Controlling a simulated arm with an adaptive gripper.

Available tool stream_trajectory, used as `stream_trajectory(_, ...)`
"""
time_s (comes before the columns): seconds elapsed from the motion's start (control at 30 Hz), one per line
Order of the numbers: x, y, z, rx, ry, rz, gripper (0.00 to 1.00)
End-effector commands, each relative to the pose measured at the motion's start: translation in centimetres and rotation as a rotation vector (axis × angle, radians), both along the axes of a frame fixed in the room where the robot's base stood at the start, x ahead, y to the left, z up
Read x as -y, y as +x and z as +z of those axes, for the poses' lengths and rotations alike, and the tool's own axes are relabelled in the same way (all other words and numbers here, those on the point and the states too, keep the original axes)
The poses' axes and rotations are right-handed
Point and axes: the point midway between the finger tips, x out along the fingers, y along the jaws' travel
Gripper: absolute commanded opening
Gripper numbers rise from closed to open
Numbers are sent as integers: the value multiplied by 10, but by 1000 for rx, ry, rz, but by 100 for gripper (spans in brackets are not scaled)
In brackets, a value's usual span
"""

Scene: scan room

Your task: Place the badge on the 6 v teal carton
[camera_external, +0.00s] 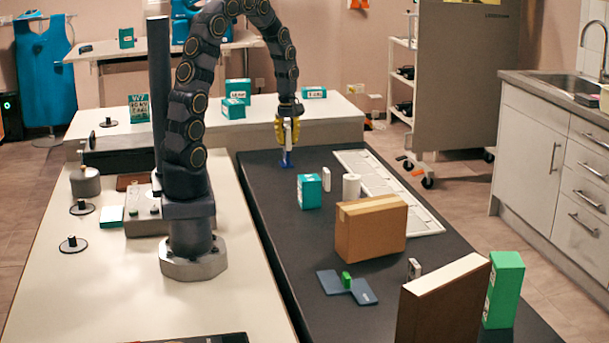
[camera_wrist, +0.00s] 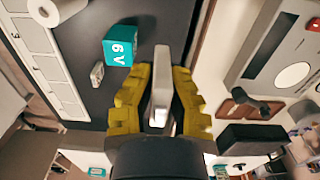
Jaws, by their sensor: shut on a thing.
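My gripper (camera_external: 287,138) has yellow fingers and points down above the far part of the dark table top. In the wrist view the gripper (camera_wrist: 160,100) is shut on a thin, pale grey-white piece (camera_wrist: 162,85), which I take to be the badge, seen nearly edge-on. In the external view a blue part (camera_external: 287,160) shows just below the fingertips; I cannot tell whether it belongs to the held piece. The teal carton (camera_external: 310,191) stands on the dark table, nearer the camera and slightly right of the gripper. Its "6 V" label shows in the wrist view (camera_wrist: 121,46).
A small white block (camera_external: 326,179) and a white roll (camera_external: 351,187) stand right of the carton. A brown box (camera_external: 371,228) is nearer the camera. A white slatted panel (camera_external: 390,190) lies along the right. Other teal cartons (camera_external: 234,107) are on the back table.

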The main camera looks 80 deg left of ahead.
Motion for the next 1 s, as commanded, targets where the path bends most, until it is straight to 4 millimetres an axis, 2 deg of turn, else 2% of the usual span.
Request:
stream_trajectory(0.23, -35, 42, -25, 2, 1, 0, 0)
stream_trajectory(0.4, -48, 58, -56, -2, -2, 0, 0)
stream_trajectory(0.5, -56, 66, -67, 2, 1, 0, 0)
stream_trajectory(0.8, -64, 76, -82, 1, 1, 0, 0)
stream_trajectory(1.0, -63, 75, -111, -2, -2, 0, 0)
